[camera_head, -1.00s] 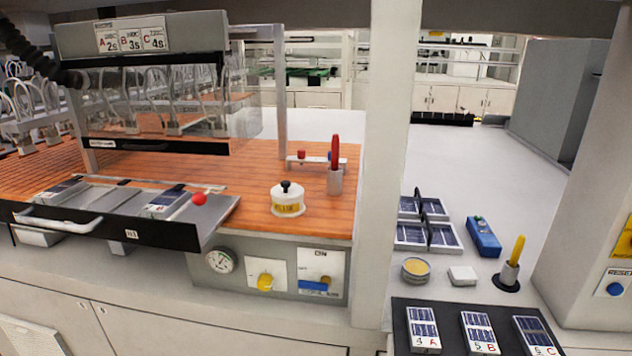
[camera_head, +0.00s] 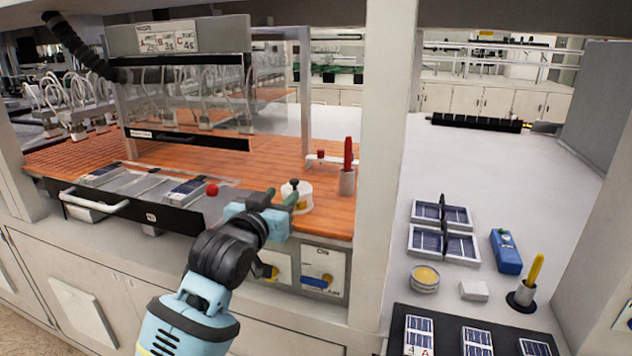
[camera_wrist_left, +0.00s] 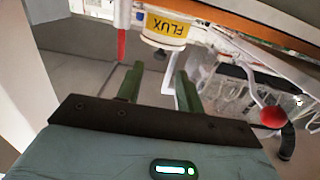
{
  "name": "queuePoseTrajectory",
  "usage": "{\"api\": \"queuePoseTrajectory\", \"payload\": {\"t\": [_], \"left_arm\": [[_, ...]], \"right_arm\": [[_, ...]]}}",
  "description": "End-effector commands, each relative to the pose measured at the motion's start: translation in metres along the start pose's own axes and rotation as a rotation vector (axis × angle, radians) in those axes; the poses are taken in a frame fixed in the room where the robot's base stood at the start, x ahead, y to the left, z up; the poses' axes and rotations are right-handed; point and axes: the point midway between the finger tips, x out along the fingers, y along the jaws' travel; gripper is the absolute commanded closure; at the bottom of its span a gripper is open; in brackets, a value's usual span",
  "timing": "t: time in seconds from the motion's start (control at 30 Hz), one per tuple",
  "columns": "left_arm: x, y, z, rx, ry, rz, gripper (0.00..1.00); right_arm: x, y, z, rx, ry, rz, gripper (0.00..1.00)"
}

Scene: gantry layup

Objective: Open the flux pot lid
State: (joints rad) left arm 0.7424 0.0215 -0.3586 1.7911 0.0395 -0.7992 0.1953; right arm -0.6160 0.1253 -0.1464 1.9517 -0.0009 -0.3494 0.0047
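The flux pot (camera_head: 303,201) is a small white pot with its lid on and a dark knob on top. It stands on the orange work surface. In the left wrist view the flux pot (camera_wrist_left: 167,28) appears upside down near the top, its yellow FLUX label showing and the dark lid knob (camera_wrist_left: 160,53) pointing down. My left gripper (camera_head: 284,198) is in front of the pot in the head view, covering part of it. Its fingers (camera_wrist_left: 158,84) are apart with nothing between them, and the knob is beyond their tips. My right gripper is not in view.
A red-handled tool in a holder (camera_head: 346,182) stands right of the pot. A drawer with a red ball (camera_head: 212,190) is to the left. A white upright post (camera_head: 385,150) separates this bay from the right bench, which holds panels, a blue device (camera_head: 506,251) and a yellow-handled tool (camera_head: 534,268).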

Motion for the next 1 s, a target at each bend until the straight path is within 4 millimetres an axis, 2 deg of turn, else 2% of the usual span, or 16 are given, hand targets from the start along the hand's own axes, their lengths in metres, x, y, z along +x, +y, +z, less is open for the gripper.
{"api": "queuePoseTrajectory", "payload": {"t": [0.37, 0.7, 1.0], "left_arm": [[0.009, 0.001, -0.004, 0.002, 0.004, 0.001, 0.63], [0.051, 0.001, -0.005, 0.002, 0.004, 0.001, 0.63], [0.074, 0.001, -0.005, 0.002, 0.006, 0.001, 0.63]], "right_arm": [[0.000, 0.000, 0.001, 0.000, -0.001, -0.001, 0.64], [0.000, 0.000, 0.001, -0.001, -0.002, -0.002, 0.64], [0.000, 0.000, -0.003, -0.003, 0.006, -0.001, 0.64]]}}
